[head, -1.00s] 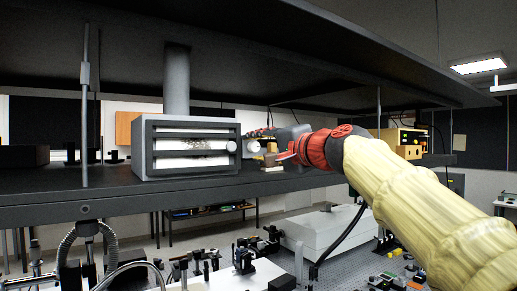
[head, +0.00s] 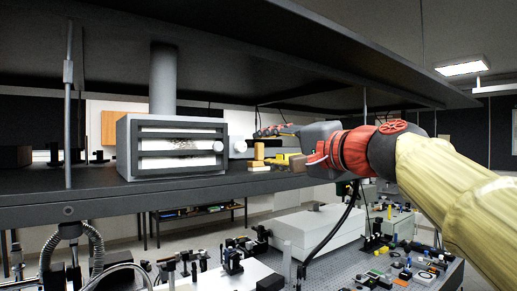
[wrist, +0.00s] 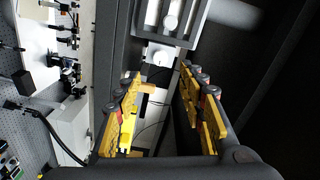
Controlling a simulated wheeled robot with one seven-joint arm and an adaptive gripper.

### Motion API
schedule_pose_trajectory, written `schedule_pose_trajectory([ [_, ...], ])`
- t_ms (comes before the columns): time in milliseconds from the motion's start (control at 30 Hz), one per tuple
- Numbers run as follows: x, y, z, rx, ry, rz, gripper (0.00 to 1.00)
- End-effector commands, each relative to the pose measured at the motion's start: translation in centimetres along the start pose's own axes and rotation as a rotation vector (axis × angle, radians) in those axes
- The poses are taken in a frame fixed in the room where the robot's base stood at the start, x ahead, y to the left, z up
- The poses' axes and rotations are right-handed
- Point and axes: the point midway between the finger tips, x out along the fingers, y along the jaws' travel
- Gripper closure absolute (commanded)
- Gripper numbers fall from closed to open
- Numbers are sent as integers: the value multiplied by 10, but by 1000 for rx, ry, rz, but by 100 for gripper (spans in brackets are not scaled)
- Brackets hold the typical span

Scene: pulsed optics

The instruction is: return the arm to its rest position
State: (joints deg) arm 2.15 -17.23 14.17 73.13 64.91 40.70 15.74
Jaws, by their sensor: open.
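My gripper (head: 268,146) is open and empty at shelf height in the head view, at the end of my red-and-cream arm. Its fingers point left toward the grey slotted box (head: 122,150). In the wrist view the yellow-padded fingers of my gripper (wrist: 160,74) are spread apart, with the shelf and a white knob (wrist: 159,57) beyond them. A small tan cylinder (head: 258,152) stands on the shelf close to the fingertips in the head view; whether they touch is unclear.
The dark shelf (head: 110,192) runs under the box, and an upper shelf (head: 300,65) hangs close above my arm. Thin posts (head: 68,110) join them. Below are a white case (head: 318,228) and an optics bench (head: 405,262) crowded with small mounts.

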Motion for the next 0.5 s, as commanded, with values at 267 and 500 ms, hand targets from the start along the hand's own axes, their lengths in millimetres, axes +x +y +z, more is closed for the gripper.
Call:
schedule_pose_trajectory([
  [267, -17, 0, 0, 1, 0, 0, 60],
  [500, -17, 0, 0, 1, 0, -1, 60],
])
